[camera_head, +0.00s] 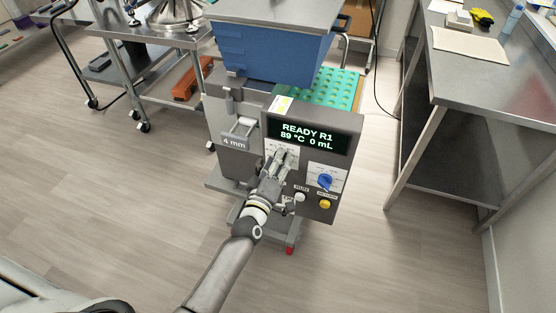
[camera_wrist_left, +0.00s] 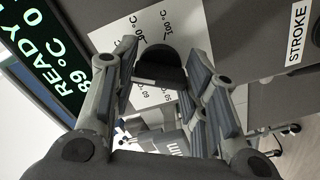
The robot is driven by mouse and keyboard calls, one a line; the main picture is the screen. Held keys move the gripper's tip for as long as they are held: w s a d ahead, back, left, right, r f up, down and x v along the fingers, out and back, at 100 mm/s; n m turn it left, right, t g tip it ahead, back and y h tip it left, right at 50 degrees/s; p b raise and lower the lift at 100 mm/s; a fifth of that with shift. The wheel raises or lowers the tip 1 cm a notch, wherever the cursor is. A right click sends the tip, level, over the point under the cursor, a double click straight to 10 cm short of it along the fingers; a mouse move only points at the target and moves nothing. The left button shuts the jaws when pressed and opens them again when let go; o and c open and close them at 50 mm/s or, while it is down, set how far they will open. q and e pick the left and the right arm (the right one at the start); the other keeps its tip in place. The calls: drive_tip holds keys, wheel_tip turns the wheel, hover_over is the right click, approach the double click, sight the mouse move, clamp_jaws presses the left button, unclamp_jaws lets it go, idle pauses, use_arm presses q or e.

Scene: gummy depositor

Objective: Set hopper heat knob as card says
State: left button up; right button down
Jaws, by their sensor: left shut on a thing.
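The depositor (camera_head: 346,118) stands ahead, and its display (camera_head: 308,136) reads "READY R1", "89 °C", "0 mL". My left gripper (camera_head: 284,158) is at the front panel, left of the blue knob (camera_head: 325,181). In the left wrist view my left gripper (camera_wrist_left: 160,72) is shut on a dark knob (camera_wrist_left: 158,68), with a finger on each side. A white dial plate (camera_wrist_left: 125,36) with temperature marks, one reading 100 °C, lies behind the knob. The knob's pointer setting is not clear. My right gripper is out of view.
A yellow button (camera_head: 324,204) and a pale button (camera_head: 300,197) sit low on the panel. A blue hopper (camera_head: 268,52) is above, with a green mould tray (camera_head: 335,89) behind the panel. Steel tables (camera_head: 480,65) stand at right; floor in front is clear.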

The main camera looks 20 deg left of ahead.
use_arm(q)
drive_tip(key=shift+m+p, duration=1.35)
drive_tip(key=shift+m, duration=3.25)
drive_tip(key=shift+f, duration=0.1)
drive_tip(key=o, duration=1)
drive_tip(key=shift+o, duration=0.2)
drive_tip(key=s, duration=1.2)
drive_tip(key=shift+a, duration=0.25)
